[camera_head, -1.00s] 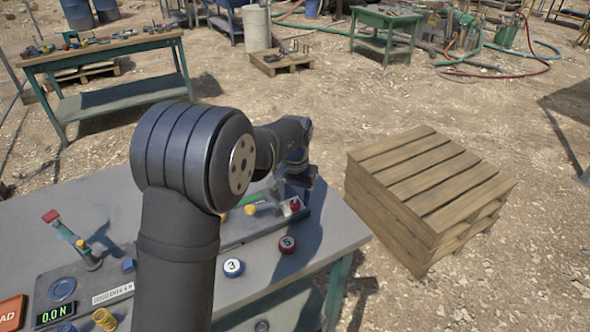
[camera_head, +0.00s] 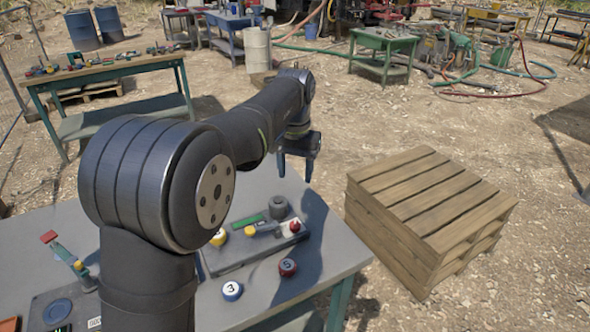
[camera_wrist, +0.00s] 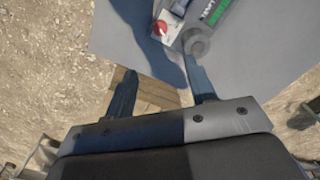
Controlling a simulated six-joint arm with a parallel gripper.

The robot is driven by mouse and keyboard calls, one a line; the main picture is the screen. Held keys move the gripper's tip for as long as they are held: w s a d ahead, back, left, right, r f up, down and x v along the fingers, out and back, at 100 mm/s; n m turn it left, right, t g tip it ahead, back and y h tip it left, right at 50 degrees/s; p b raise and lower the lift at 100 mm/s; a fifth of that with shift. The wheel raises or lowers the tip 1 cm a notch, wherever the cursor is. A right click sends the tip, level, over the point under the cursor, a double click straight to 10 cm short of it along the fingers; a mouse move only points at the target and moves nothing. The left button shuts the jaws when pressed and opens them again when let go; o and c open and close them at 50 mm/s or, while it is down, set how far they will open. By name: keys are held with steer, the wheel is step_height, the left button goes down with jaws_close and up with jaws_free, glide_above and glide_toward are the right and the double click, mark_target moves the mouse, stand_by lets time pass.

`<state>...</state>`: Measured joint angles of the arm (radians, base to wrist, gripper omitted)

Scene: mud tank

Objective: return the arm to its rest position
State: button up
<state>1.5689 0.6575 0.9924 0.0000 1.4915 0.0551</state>
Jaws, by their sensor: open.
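My gripper (camera_head: 295,165) hangs in the air above the far right part of the grey worktable (camera_head: 335,246). In the wrist view my gripper (camera_wrist: 163,98) shows its two fingers spread apart with nothing between them. My arm is stretched out from the lower left, with its elbow high in the head view. Below the gripper on the table is a dark tray (camera_head: 250,249) with a red knob (camera_head: 295,225), a green strip and a grey round part (camera_head: 278,207). The red knob also shows in the wrist view (camera_wrist: 161,28).
A lever (camera_head: 66,251) stands at left. A wooden pallet stack (camera_head: 430,215) is right of the table. Other benches stand far behind.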

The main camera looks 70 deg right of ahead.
mark_target(295, 224)
stand_by(0.5)
step_height(295, 224, down, 18)
steer(key=shift+r, duration=0.25)
stand_by(0.3)
steer(key=shift+r, duration=0.1)
